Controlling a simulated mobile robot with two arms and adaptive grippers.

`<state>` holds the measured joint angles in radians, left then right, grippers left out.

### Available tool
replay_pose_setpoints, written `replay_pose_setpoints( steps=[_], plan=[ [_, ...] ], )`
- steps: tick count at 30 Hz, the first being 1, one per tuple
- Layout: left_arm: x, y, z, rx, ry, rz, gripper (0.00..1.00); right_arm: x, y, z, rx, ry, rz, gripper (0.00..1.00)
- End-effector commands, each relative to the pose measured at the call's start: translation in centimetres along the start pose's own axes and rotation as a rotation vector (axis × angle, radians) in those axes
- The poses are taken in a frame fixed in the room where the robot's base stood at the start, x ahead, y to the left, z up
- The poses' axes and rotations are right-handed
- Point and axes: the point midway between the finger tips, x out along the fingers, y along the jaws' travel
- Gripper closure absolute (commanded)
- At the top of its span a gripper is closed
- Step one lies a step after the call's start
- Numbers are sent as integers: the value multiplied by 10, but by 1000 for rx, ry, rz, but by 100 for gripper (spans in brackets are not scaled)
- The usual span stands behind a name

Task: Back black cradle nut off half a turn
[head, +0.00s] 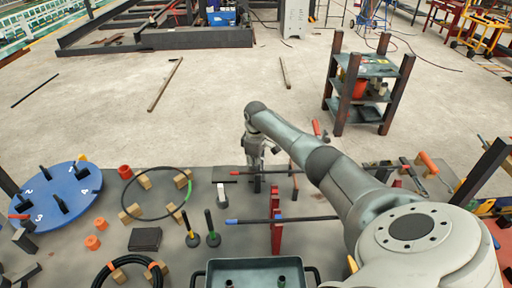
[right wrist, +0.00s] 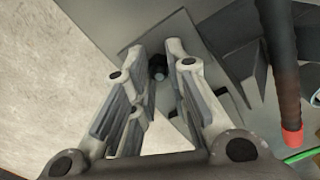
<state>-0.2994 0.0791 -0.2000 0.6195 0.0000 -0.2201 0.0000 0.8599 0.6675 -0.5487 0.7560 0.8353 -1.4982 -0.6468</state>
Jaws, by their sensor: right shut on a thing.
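My right gripper (head: 256,152) reaches in from the right and points down at the far edge of the grey table. In the right wrist view its two fingers (right wrist: 165,75) stand on either side of a small dark nut (right wrist: 158,67) with a lighter centre, and are shut on it. The nut sits by a grey plate (right wrist: 175,35), part of the cradle. In the head view a dark cradle post (head: 257,184) shows just below the gripper; the nut is hidden there. My left gripper is not in view.
A rod with a red end (head: 270,172) and a blue-ended rod (head: 290,219) lie across the table near red supports (head: 276,238). A numbered blue disc (head: 60,196), black ring, wooden blocks and a grey tray (head: 230,266) stand around. A dark red-ended bar (right wrist: 282,75) is right of the fingers.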

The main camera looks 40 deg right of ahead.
Motion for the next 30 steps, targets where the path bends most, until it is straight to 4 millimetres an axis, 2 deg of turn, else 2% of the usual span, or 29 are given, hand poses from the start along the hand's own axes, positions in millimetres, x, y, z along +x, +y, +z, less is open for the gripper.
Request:
replay_pose_setpoints(
  steps=[30],
  plan=[
    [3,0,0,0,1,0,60,-1,-1,0,-964,4,5,100]
  ],
)
